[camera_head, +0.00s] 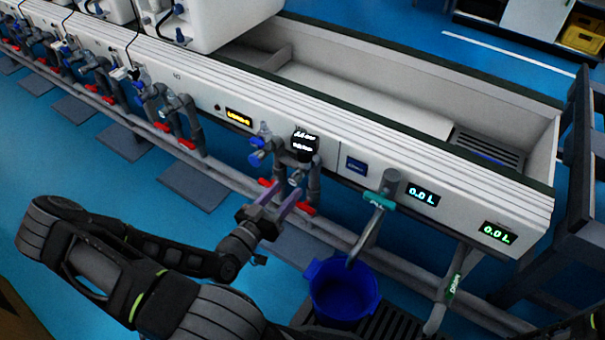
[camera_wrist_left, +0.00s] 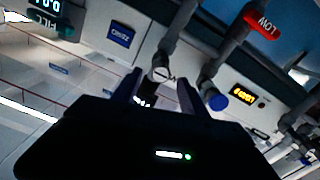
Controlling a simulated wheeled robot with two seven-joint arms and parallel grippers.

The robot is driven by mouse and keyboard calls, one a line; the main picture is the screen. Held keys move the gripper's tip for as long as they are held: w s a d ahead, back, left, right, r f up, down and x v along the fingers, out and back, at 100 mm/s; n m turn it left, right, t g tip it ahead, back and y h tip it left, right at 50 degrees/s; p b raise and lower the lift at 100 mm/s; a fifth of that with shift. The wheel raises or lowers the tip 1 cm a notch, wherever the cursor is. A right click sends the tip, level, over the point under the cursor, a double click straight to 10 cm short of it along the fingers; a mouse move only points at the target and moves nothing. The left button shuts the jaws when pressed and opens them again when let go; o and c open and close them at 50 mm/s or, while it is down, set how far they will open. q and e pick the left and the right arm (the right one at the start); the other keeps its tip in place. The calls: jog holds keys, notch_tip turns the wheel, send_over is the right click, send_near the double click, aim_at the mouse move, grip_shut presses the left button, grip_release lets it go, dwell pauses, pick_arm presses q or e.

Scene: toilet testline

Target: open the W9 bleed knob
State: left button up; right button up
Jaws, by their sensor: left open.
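My left gripper (camera_head: 289,190) is open, its two purple-grey fingers pointing at the pipework under a black display (camera_head: 304,142). A small silver knob (camera_head: 296,177) sits just ahead of the fingertips. In the left wrist view the silver knob (camera_wrist_left: 161,73) shows between the finger ends, and a blue-capped knob (camera_wrist_left: 215,100) is just right of them. I cannot tell whether the fingers touch the silver knob. No W9 label is readable, so I cannot confirm it is the bleed knob. My right gripper is not in view.
Red handles (camera_head: 306,208) sit on the pipe beside the gripper; one reads LOW (camera_wrist_left: 262,20) in the wrist view. A blue bucket (camera_head: 343,290) stands below the FILL spout (camera_head: 378,203). The white trough (camera_head: 400,110) lies behind. Similar pipe stations continue to the left.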

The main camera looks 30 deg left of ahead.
aim_at(300, 175)
pick_arm(q)
jog(key=shift+w, duration=0.1)
jog(key=w+b, duration=0.1)
jog(key=w, duration=0.6)
jog(key=shift+w+a+b, duration=0.15)
jog(key=shift+w+b, duration=0.1)
jog(key=shift+b, duration=0.1)
grip_shut()
